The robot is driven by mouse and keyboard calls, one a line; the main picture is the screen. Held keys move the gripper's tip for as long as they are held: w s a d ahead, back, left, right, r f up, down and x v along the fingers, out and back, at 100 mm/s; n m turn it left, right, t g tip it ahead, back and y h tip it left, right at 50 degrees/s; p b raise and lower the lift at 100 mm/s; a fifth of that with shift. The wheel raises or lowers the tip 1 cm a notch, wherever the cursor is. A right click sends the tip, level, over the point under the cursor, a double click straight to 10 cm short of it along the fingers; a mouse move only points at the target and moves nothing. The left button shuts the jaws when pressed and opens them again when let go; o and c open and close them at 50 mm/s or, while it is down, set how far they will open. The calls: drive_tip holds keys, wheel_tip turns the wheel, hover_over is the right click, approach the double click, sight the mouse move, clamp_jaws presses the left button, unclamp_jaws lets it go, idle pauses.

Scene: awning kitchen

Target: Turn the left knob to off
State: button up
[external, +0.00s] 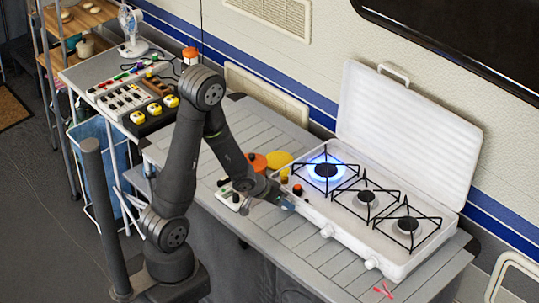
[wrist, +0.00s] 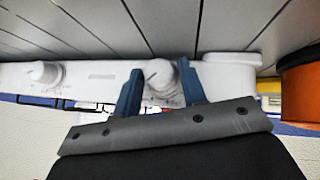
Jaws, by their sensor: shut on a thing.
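The white gas stove (external: 410,262) has its lid up, and its left burner (external: 326,170) burns with a blue flame. My gripper (external: 287,205) is at the stove's front panel, at the left end. In the wrist view, my gripper (wrist: 158,88) has its blue fingers on either side of the left knob (wrist: 160,72), shut on it. In the external view the gripper hides this knob. The middle knob (external: 327,231) and the right knob (external: 371,263) are white and free. The middle knob also shows in the wrist view (wrist: 45,73).
A yellow round thing (external: 279,160) and an orange one (external: 257,162) lie left of the stove. A small red-and-black thing (external: 297,190) is by the stove's left corner. Pink-red tongs-like bits (external: 384,290) lie at the counter's front. Counter slats (external: 292,238) before the stove are clear.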

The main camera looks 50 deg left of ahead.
drive_tip(key=shift+d+m+y, duration=0.15)
drive_tip(key=shift+m+y, duration=0.25)
drive_tip(key=shift+y, duration=0.6)
drive_tip(key=shift+d+m+y, duration=0.15)
drive_tip(key=shift+m+y, duration=0.25)
drive_tip(key=shift+y, duration=1.1)
drive_tip(key=o, duration=1.6)
drive_tip(key=shift+r, duration=0.1)
drive_tip(key=v, duration=0.6)
drive_tip(key=shift+w+r, duration=0.25)
drive_tip(key=shift+r, duration=0.3)
drive_tip(key=shift+w+a+f, duration=0.1)
